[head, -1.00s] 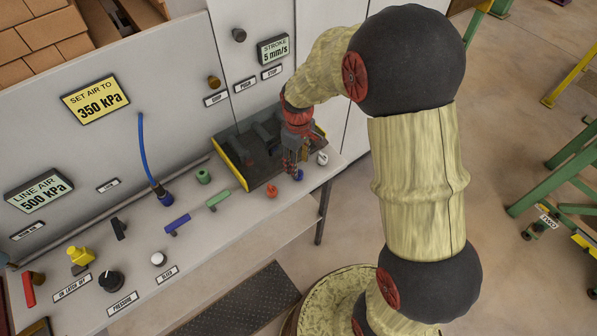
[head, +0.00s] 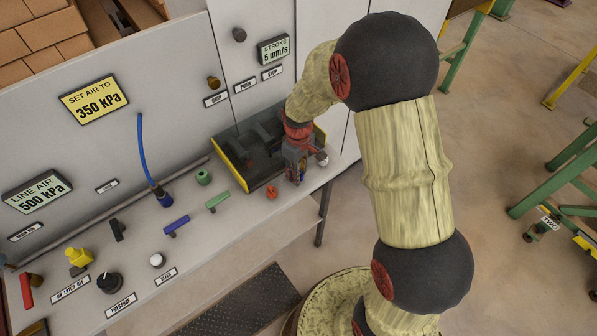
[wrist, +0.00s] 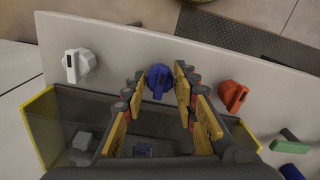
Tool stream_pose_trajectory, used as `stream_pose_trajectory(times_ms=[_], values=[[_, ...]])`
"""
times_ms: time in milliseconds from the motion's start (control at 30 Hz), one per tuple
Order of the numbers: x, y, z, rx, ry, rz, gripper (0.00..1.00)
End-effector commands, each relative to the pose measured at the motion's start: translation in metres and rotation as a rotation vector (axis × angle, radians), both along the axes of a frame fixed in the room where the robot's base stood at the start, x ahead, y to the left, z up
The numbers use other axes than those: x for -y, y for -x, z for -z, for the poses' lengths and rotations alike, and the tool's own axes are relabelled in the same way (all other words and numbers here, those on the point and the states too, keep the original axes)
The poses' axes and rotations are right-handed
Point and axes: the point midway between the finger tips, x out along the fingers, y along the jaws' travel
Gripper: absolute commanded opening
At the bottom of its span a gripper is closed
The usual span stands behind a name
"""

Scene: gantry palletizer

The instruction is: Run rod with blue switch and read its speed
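The blue switch (wrist: 158,80) stands between the two yellow-padded fingers of my gripper (wrist: 158,84) in the wrist view. The fingers are open, with a gap visible on the switch's left and a narrower one on its right. In the head view my gripper (head: 296,172) is low over the panel's right end and mostly hides the blue switch. The stroke display (head: 273,49) on the wall reads 5 mm/s. I cannot make out the rod clearly.
A red switch (wrist: 232,96) and a white switch (wrist: 79,65) flank the blue one. A dark, yellow-edged box (head: 231,165) lies behind. Green (head: 217,200) and blue-purple (head: 177,225) handles, a black knob (head: 109,282) and a blue hose (head: 146,160) are farther left.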

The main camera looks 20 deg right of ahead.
Motion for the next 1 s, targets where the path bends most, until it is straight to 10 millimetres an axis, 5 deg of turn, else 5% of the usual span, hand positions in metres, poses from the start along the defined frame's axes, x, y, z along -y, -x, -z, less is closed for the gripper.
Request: stream_pose_trajectory(times_ms=[467, 1000], values=[[0.0001, -0.0001, -0.0001, 0.0, 0.0, 0.0, 0.0], [0.0001, -0.0003, -0.001, 0.001, -0.001, 0.168, 0.0]])
